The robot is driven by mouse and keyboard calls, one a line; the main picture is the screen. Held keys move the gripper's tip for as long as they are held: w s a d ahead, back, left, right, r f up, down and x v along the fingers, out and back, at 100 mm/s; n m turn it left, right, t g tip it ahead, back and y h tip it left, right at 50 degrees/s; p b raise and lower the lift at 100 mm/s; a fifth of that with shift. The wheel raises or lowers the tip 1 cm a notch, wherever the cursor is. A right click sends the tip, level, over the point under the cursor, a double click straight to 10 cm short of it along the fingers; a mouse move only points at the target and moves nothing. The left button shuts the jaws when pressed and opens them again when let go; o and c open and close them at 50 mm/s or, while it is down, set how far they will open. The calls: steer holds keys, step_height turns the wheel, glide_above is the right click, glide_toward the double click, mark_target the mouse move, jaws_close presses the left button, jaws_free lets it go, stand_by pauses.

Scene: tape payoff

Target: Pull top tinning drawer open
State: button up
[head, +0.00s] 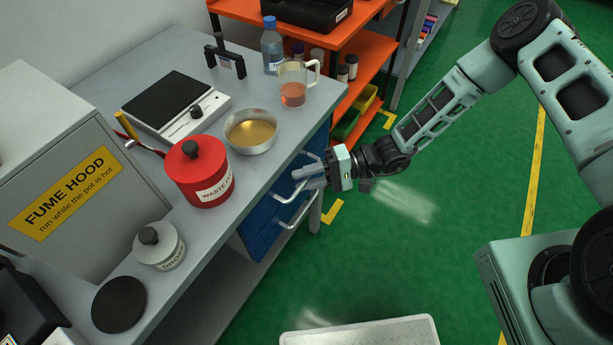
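A blue drawer unit (262,226) with pale bar handles sits under the grey bench top. The top drawer's handle (308,170) is near the bench edge, and a lower handle (293,207) shows below it. My gripper (308,178) points left at the front of the unit, with its fingers at the top handle. The fingers overlap the handle in the picture. I cannot tell whether they are around it, touching it or only near it, or whether they are open or shut. My gripper and the bench edge hide part of the drawer front.
On the bench stand a red waste can (201,180), a metal bowl of yellow liquid (251,132), a glass beaker (293,90), a hot plate (176,105) and a small grey pot (158,249). An orange shelf (345,30) adjoins behind.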

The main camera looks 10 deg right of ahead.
jaws_close()
steer(key=shift+s+d, duration=0.1)
steer(key=s+d+p, duration=0.1)
steer(key=s+d, duration=0.8)
steer(key=d, duration=0.3)
steer(key=s+d+p, duration=0.1)
steer(key=s+d, duration=0.9)
steer(key=d, duration=0.2)
steer(key=shift+s+d+p, duration=0.15)
steer(key=shift+d+p, duration=0.25)
jaws_free()
steer(key=w+d+r+b, duration=0.1)
steer(key=d, duration=0.7)
steer(key=w+d+r+b, duration=0.1)
steer(key=d+b, duration=0.1)
steer(key=d, duration=0.7)
steer(key=shift+w+r+b, duration=0.15)
steer(key=shift+r+b, duration=0.15)
